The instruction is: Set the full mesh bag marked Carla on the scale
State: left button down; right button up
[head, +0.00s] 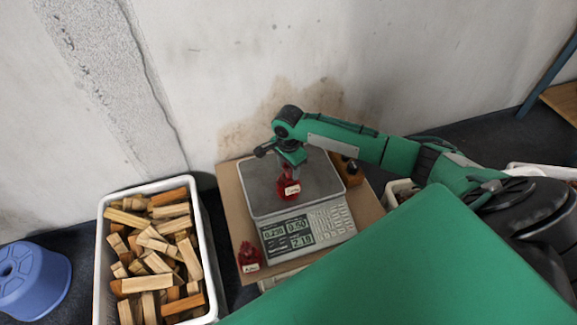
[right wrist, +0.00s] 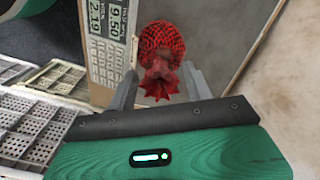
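The red mesh bag marked Carla (head: 288,190) is filled and stands on the steel plate of the scale (head: 257,185), its white label facing front. My right gripper (head: 290,160) is right above it. In the right wrist view the bag (right wrist: 161,45) has its gathered, tufted neck between my right gripper's fingers (right wrist: 160,75). The fingers are apart, with a gap on each side of the neck, so the gripper is open. The scale's display is lit with digits. My left gripper is not in view.
A second red bag with a label (head: 249,258) is on the brown board (head: 232,215), left of the scale's front. A white crate (head: 103,250) of wood pieces stands left, beside a blue stool (head: 35,278). A wall rises behind. A wooden block (head: 347,168) is right of the scale.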

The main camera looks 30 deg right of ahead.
jog(key=shift+r, duration=0.85)
notch_tip(320, 180, up, 10)
jog(key=p, duration=0.2)
jog(key=s+a+f+n+t+y, duration=0.2)
jog(key=s+a+f+n, duration=0.9)
jog(key=s+a, duration=0.25)
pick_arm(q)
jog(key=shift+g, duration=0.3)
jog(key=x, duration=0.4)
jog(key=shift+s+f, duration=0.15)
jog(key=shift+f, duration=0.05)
pick_arm(e)
jog(key=s+d+f+n+t+h, duration=0.1)
jog(key=s+f+n, duration=0.2)
jog(key=s+n, duration=0.4)
jog(key=s, duration=0.7)
jog(key=shift+d, duration=0.3)
jog(key=shift+s, duration=0.1)
